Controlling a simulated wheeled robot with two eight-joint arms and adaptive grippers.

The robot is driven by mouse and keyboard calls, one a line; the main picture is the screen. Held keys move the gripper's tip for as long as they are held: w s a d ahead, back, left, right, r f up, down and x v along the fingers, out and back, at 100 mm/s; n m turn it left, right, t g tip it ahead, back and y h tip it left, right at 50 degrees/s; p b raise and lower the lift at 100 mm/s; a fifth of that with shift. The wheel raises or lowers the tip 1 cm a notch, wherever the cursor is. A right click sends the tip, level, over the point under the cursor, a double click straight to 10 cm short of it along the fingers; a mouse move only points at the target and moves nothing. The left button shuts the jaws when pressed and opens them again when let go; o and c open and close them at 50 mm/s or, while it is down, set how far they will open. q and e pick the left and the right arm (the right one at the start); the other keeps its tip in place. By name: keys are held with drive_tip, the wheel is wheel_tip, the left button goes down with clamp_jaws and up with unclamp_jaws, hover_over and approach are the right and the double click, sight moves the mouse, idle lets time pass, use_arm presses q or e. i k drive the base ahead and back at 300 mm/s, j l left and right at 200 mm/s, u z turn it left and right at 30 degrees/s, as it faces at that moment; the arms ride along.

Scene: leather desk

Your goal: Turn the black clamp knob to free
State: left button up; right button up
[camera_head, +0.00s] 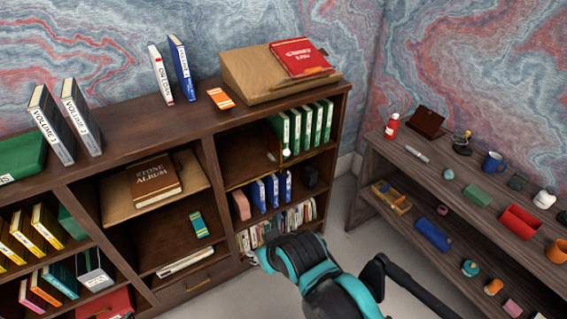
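I cannot make out a black clamp knob with certainty. A small pale round knob (286,153) shows in the shelf compartment in front of the green books (304,127). A small dark object (309,176) stands right of the blue books (272,191), one shelf lower; its shape is too small to tell. A small stand with a dark base (462,143) is on the right-hand shelf unit. One of my teal and black arms reaches up from the bottom, in front of the bookcase's lower right end.
A wooden bookcase (150,135) runs along the left. On its top are a sloped wooden stand (245,70) with a red book (300,57), and upright volumes. A lower shelf unit (375,150) at the right holds a blue mug (493,162) and red bin (519,221). Floor shows between them.

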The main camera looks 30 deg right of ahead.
sight(285, 171)
drive_tip(key=i+z, duration=0.1)
drive_tip(key=z, duration=0.3)
drive_tip(key=i+z, duration=0.15)
drive_tip(key=z, duration=0.25)
drive_tip(key=i+z, duration=0.1)
drive_tip(key=z, duration=0.3)
